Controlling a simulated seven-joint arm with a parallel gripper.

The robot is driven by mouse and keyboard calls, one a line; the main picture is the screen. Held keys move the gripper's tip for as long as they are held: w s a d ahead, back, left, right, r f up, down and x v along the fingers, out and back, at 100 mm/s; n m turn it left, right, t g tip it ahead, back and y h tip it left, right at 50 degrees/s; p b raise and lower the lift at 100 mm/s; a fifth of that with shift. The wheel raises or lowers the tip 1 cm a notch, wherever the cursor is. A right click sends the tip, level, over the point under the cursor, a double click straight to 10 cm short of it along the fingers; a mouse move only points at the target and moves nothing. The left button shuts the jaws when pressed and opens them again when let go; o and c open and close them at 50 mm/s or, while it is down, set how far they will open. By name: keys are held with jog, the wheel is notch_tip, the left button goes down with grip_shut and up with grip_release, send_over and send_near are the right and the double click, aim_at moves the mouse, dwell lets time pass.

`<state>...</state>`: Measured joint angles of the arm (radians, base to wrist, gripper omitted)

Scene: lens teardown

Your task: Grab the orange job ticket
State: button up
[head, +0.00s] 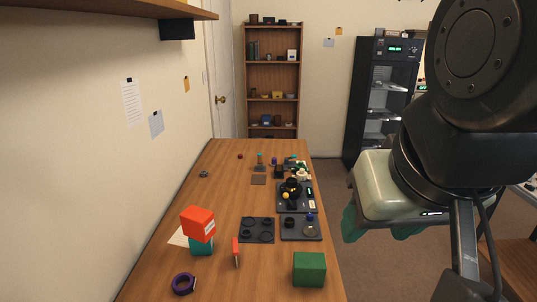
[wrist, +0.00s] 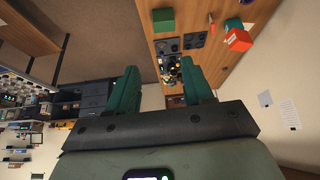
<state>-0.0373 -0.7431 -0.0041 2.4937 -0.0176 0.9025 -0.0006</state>
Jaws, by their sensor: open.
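A small upright orange-red piece (head: 236,251), which may be the job ticket, stands on the wooden table near the front middle. It also shows in the wrist view (wrist: 211,19), small and near the top edge. Orange slips are also on the left wall (head: 186,84) and the back wall (head: 339,31); I cannot tell for certain which is the ticket. My gripper (head: 380,228) is off the table's right side, above the floor. Its green fingers are apart and empty, as the wrist view (wrist: 160,66) also shows.
A red-orange box (head: 198,222) sits on a teal box (head: 201,247) left of the upright piece. A green block (head: 309,269) is to its right, and a dark tray (head: 257,230) is behind it. A purple tape roll (head: 184,284) lies at front left.

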jog(key=w+d+f+n+g+h, duration=0.5)
jog(key=w+d+f+h, duration=0.1)
jog(key=w+f+h, duration=0.3)
jog(key=w+a+f+n+t+h, duration=0.25)
jog(key=w+f+n, duration=0.2)
jog(key=w, duration=0.25)
jog(key=w+a+f+n+t+h, duration=0.2)
jog(key=w+f+n+t+h, duration=0.1)
jog(key=w+n, duration=0.25)
jog(key=w+a+f+n+t+y, duration=0.6)
jog(key=w+a+f+n+t, duration=0.1)
jog(key=a+f+n+t, duration=0.4)
jog(key=n+y, duration=1.2)
send_near(235, 242)
jog(key=shift+w+d+f+t, duration=0.2)
jog(key=shift+w+f+t, duration=0.25)
jog(key=shift+f, duration=0.1)
jog(key=shift+w+a+f, duration=0.1)
jog(key=shift+a+f, duration=0.05)
jog(key=shift+f, duration=0.1)
jog(key=w, duration=0.3)
jog(key=w+a, duration=0.1)
jog(key=w, duration=0.2)
jog(key=w+a, duration=0.1)
jog(key=w, duration=0.3)
jog(key=shift+a+f, duration=0.25)
